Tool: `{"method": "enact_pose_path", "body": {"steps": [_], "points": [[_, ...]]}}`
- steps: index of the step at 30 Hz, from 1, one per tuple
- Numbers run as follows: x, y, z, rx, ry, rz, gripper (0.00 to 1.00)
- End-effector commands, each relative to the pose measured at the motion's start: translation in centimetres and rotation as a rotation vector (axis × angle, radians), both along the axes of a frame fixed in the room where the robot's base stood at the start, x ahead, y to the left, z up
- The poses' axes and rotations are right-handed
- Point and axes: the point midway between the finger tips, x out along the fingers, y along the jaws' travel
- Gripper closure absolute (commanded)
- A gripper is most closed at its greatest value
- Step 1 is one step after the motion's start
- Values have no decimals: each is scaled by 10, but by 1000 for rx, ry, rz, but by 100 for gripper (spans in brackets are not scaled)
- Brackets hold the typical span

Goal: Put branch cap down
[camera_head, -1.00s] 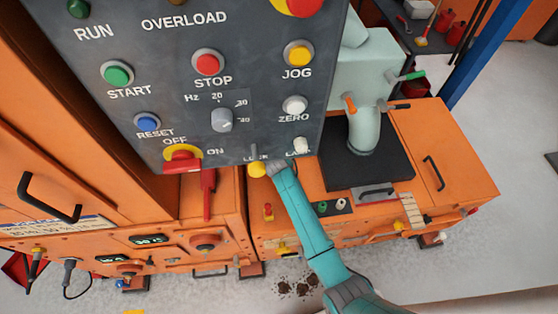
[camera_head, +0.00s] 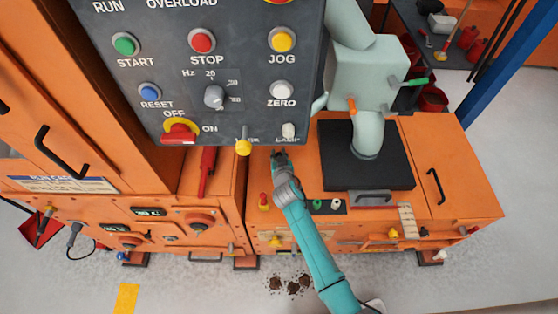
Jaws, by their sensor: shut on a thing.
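My gripper (camera_head: 279,158) is at the end of the teal arm, over the orange bench top, just below the lower right edge of the control panel. It is small and dark in this view and seen from above and behind. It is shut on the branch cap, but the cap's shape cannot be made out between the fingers. A dark holder strip (camera_head: 327,207) with a green piece (camera_head: 317,204) and a white piece (camera_head: 336,204) lies on the bench to the right of my arm.
A black plate (camera_head: 340,165) under a pale green pipe (camera_head: 368,135) stands to the right. A small red-and-yellow piece (camera_head: 264,202) is left of my arm.

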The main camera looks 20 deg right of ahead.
Motion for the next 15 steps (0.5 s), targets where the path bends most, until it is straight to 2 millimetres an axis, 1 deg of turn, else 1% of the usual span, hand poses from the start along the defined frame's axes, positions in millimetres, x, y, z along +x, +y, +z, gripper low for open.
{"method": "enact_pose_path", "body": {"steps": [6,8,11,15], "points": [[0,0,-29,-1,2,1,100],[0,0,-36,-1,2,1,100],[0,0,-40,-1,0,1,100],[0,0,-40,-1,0,1,100]]}}
